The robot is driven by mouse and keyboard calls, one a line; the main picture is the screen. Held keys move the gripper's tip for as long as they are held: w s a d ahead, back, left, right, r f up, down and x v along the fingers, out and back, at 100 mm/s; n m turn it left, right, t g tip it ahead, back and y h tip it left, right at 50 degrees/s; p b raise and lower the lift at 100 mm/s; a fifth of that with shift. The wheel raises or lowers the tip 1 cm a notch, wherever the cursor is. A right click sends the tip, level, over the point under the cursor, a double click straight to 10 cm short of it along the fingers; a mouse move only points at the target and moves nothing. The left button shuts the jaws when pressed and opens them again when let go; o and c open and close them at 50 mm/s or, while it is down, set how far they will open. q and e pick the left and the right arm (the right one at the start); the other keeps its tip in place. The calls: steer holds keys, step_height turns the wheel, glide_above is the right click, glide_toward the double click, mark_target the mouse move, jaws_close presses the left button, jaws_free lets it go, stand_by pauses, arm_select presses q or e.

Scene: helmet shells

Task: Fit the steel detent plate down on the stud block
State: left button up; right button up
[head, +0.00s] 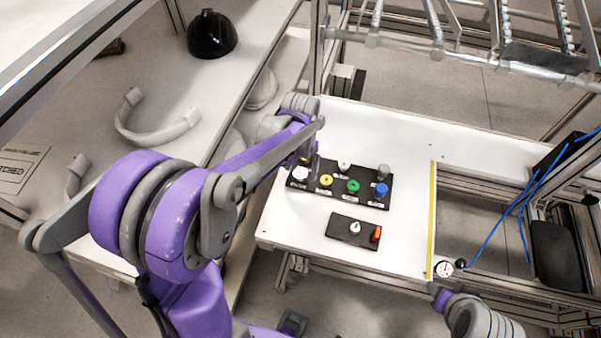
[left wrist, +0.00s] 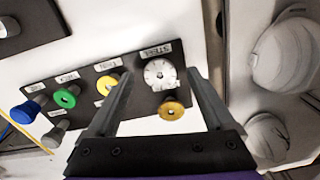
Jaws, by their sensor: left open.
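The steel detent plate (head: 300,173) is a pale, notched disc at the left end of a long black rack. In the left wrist view this disc (left wrist: 160,73) lies beside a label reading STEEL. My left gripper (left wrist: 160,76) is open, with one finger on each side of the disc; I cannot tell if they touch it. In the head view my arm hides much of this gripper (head: 308,158). A small black block (head: 343,225), apparently the stud block, has a pale upright piece and an orange-red part.
The black rack (head: 325,197) also holds yellow (head: 326,181), green (head: 353,186) and blue (head: 381,190) pieces. A brass knob (left wrist: 173,108) sits close to the steel disc. A yellow strip (head: 432,215) and a dial gauge (head: 443,268) are at right. White table lies clear around the block.

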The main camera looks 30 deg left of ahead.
arm_select(q)
steer(key=shift+f, duration=0.2)
stand_by(0.5)
jaws_close()
stand_by(0.5)
